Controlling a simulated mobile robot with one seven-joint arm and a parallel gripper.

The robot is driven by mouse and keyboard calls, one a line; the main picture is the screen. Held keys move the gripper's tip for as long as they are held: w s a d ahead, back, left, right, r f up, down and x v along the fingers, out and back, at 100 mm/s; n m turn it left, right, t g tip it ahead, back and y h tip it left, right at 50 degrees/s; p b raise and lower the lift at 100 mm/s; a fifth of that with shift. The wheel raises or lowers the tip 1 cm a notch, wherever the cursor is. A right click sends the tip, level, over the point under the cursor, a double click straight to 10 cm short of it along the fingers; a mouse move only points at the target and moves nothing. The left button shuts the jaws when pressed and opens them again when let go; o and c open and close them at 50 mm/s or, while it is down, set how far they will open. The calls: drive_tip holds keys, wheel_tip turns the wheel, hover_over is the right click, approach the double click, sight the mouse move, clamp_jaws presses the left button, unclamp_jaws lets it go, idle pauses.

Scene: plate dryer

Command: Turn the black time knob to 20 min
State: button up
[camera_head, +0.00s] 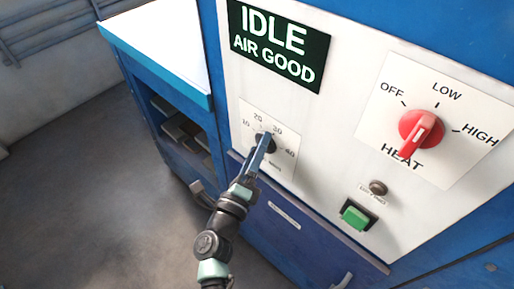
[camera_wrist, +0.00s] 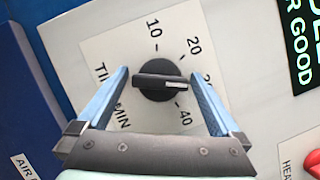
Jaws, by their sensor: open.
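The black time knob (camera_wrist: 150,80) sits on a white dial plate marked 10, 20, 30 and 40. Its white pointer mark faces right in the wrist view, roughly toward the 30, which a finger partly covers. In the head view the knob (camera_head: 265,146) is partly hidden behind my gripper (camera_head: 266,141). In the wrist view my gripper (camera_wrist: 160,73) is open, one blue finger on each side of the knob, with visible gaps to it. I cannot tell how far the fingertips are from the panel.
A red heat knob (camera_head: 418,128) and a green button (camera_head: 356,216) are to the right on the panel. A display (camera_head: 278,45) above reads IDLE, AIR GOOD. A dark blue drawer front (camera_head: 300,222) lies below. Open floor (camera_head: 80,190) is at left.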

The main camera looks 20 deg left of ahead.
drive_tip(key=shift+c, duration=0.2)
drive_tip(key=c, duration=1.1)
drive_tip(key=shift+r+p, duration=0.15)
drive_tip(key=shift+p, duration=0.3)
drive_tip(key=shift+r+n+p, duration=0.15)
drive_tip(key=shift+n+p, duration=0.55)
drive_tip(key=shift+p, duration=0.2)
drive_tip(key=n+p, duration=0.1)
drive_tip(key=p, duration=0.2)
drive_tip(key=n+g+p, duration=0.1)
drive_tip(key=n+p, duration=0.1)
drive_tip(key=p, duration=0.1)
drive_tip(key=shift+r+g, duration=0.25)
drive_tip(key=shift+g, duration=0.05)
drive_tip(key=n+g+p, duration=0.1)
drive_tip(key=n+p, duration=0.2)
drive_tip(key=p, duration=0.3)
drive_tip(key=shift+f+n, duration=0.15)
drive_tip(key=shift+n, duration=0.15)
drive_tip(key=shift+f+n+g+p, duration=0.25)
drive_tip(key=shift+n+g+p, duration=0.3)
drive_tip(key=shift+p, duration=0.55)
drive_tip(key=shift+f, duration=0.1)
